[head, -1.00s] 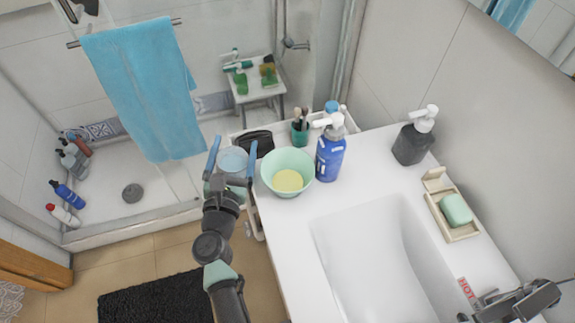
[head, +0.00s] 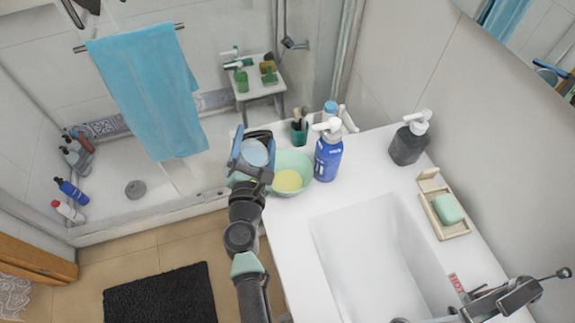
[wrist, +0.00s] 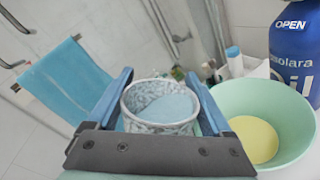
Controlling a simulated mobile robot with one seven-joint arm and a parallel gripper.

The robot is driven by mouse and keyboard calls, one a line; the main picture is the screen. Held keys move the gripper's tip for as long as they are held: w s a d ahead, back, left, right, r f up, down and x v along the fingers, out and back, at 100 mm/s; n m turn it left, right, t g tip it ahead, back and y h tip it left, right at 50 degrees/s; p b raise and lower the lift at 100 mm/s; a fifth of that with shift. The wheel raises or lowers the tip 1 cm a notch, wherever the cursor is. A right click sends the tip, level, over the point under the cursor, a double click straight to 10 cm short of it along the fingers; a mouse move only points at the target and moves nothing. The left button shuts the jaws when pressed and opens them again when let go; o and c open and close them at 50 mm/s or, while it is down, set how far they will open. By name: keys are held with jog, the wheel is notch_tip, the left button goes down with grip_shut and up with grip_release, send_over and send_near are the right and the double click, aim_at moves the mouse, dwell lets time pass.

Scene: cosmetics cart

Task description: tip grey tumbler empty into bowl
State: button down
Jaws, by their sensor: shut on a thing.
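The grey tumbler (wrist: 160,127) has a mottled grey wall and holds a pale blue oval thing (wrist: 168,108), like a soap or sponge. My gripper (head: 254,150) is shut on the tumbler, with a blue finger on each side of it. The tumbler looks about upright, mouth up. The mint-green bowl (head: 305,165) stands on the white counter with a yellow round thing (head: 288,180) inside. My gripper and tumbler are just left of the bowl in the head view and overlap its left rim. The bowl also shows at the right in the wrist view (wrist: 290,150).
A blue pump bottle (head: 328,158) stands right beside the bowl. A green cup with brushes (head: 299,134) is behind it. A dark pump bottle (head: 408,145), a soap dish (head: 456,230) and the sink (head: 375,260) are further right.

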jog(key=shift+d+r, duration=0.1)
jog(key=shift+r, duration=0.1)
jog(key=shift+d+r+m+p, duration=0.2)
jog(key=shift+r+m+p, duration=0.1)
jog(key=shift+p, duration=0.1)
jog(key=shift+w+d+r+m+p, duration=0.1)
jog(key=shift+d+m+p, duration=0.3)
jog(key=shift+m, duration=0.4)
jog(key=shift+f+m, duration=0.25)
jog(key=shift+m, duration=0.05)
jog(key=shift+d+f+m+b, duration=0.1)
jog(key=shift+f+m+b, duration=0.3)
jog(key=shift+d+r+m+g+y+p, duration=0.2)
jog(key=shift+m+p, duration=0.2)
jog(key=shift+m, duration=0.4)
jog(key=shift+d+r+m+g+y+p, duration=0.15)
jog(key=shift+m+p, duration=0.25)
jog(key=shift+m, duration=0.4)
dwell(0.7)
jog(key=shift+w+d+m+y+p, duration=0.1)
jog(key=shift+d+m+y+p, duration=0.15)
jog(key=shift+d+m+p, duration=0.55)
dwell(0.5)
jog(key=shift+d+r+m+y+p, duration=0.15)
jog(key=shift+d+m+p, duration=0.15)
jog(key=shift+m, duration=0.3)
jog(key=shift+d+m+y+p, duration=0.15)
jog(key=shift+d+m+p, duration=0.15)
jog(key=shift+m, duration=0.3)
dwell(0.7)
